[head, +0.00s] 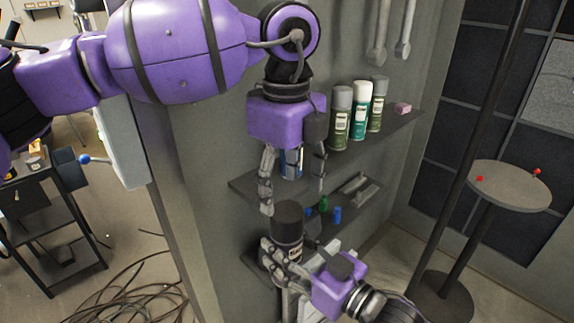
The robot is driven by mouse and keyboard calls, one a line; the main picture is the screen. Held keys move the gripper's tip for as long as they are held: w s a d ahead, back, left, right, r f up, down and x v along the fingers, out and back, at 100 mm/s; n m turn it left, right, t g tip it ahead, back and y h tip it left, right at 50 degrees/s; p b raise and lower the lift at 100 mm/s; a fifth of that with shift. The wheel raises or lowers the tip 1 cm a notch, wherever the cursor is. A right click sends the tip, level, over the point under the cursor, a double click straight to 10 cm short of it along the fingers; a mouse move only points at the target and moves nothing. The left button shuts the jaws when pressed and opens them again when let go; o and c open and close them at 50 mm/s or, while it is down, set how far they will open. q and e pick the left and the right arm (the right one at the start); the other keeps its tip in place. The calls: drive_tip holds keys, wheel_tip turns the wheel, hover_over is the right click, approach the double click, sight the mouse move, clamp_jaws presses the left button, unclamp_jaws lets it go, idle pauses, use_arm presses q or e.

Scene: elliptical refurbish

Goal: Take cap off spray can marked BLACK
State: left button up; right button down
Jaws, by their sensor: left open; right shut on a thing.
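A dark spray can (287,250) with a black cap (288,218) stands upright in my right gripper (285,262). The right gripper is shut around the can's body, and its fingers hide part of the label. My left gripper (293,200) points down from above, open, with its two fingers spread wide. It is empty, and its fingertips are near the height of the cap's top, one on either side in the picture. Whether a finger touches the cap I cannot tell. The cap is on the can.
Several spray cans stand on the upper shelf (400,125), among them a green one with a white cap (360,110). A pink block (403,108) sits beside them. Small green (323,204) and blue (337,215) items stand lower. A round stool (510,187) is at the right.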

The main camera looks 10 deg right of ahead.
sight(287, 211)
use_arm(q)
wheel_tip(287, 211, down, 7)
idle(0.3)
drive_tip(key=shift+c, duration=0.5)
drive_tip(key=c, duration=1.3)
drive_tip(key=shift+o, duration=0.2)
drive_tip(key=shift+r, duration=0.25)
drive_tip(key=shift+r, duration=0.9)
drive_tip(key=shift+r, duration=2)
